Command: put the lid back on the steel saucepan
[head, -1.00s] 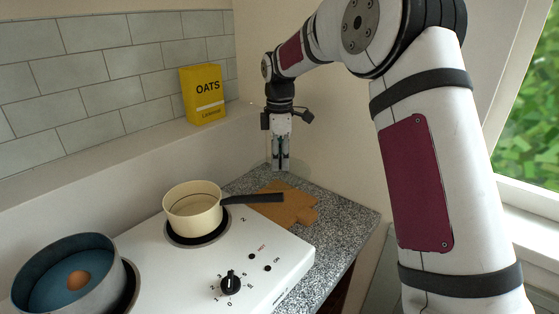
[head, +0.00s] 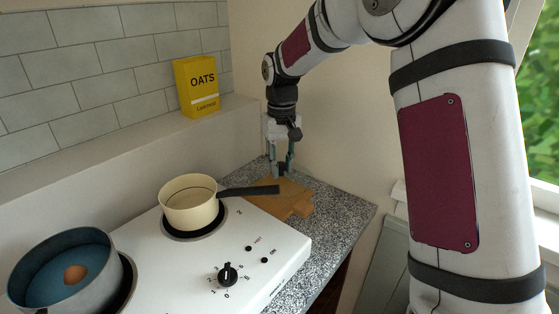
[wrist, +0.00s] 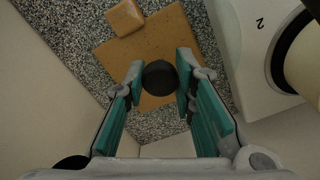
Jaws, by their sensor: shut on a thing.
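The steel saucepan (head: 98,287) stands on the hob at the lower left in the head view, grey outside. It has no lid on, and a brown-orange round thing (head: 75,273) lies in its blue inside. My gripper (head: 281,170) is low over the back of the counter, near the wall. In the wrist view a round black knob (wrist: 160,75) sits between its fingers, which are shut on it. I take it for the lid's knob. The rest of the lid hardly shows, perhaps because it is clear, and I cannot tell whether it is raised.
A cream saucepan (head: 188,210) stands on the rear burner, its dark handle (head: 249,190) pointing right toward my gripper. A wooden board (head: 290,201) lies on the speckled counter (head: 335,212). A yellow oats box (head: 197,90) stands on the ledge. A wall rises behind.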

